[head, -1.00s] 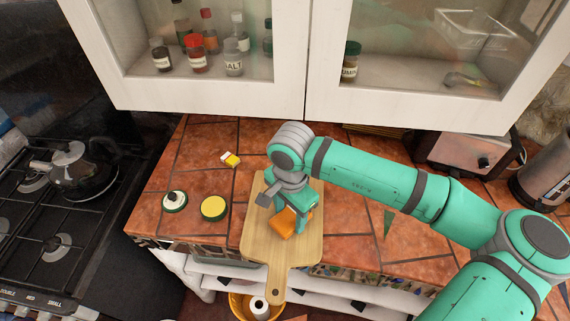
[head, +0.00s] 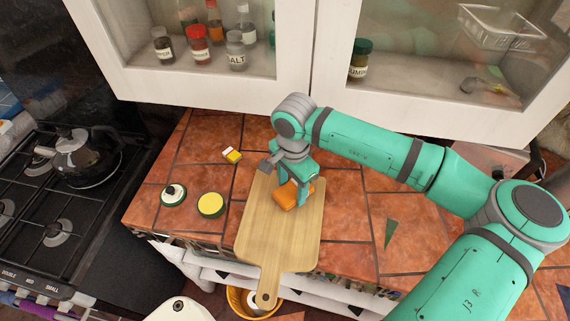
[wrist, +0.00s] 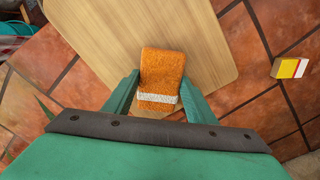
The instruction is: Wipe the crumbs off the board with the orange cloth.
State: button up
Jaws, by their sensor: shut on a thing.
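The wooden board (head: 274,238) lies on the tiled counter with its handle toward the front edge. It also fills the top of the wrist view (wrist: 205,40). The orange cloth (head: 286,195) is on the far part of the board. In the wrist view the cloth (wrist: 162,68) shows a white band and sits between the two fingers. My gripper (head: 297,203) points down over the board and is shut on the cloth. In the wrist view the gripper (wrist: 157,92) has one finger on each side of it. I cannot make out any crumbs on the visible wood.
A yellow-topped round item (head: 210,205) and a white-and-green round item (head: 173,194) stand left of the board. A small yellow-and-white block (head: 232,154) lies beyond them. The stove with a kettle (head: 86,160) is at left. Glass-fronted cabinets (head: 190,85) hang low behind.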

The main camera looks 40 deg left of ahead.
notch_tip(320, 180, up, 5)
jog(key=shift+s+f, duration=0.1)
jog(key=shift+s, duration=0.05)
jog(key=shift+r, duration=1.4)
jog(key=shift+d+r, duration=0.2)
jog(key=shift+a, duration=0.1)
jog(key=shift+s+a, duration=0.1)
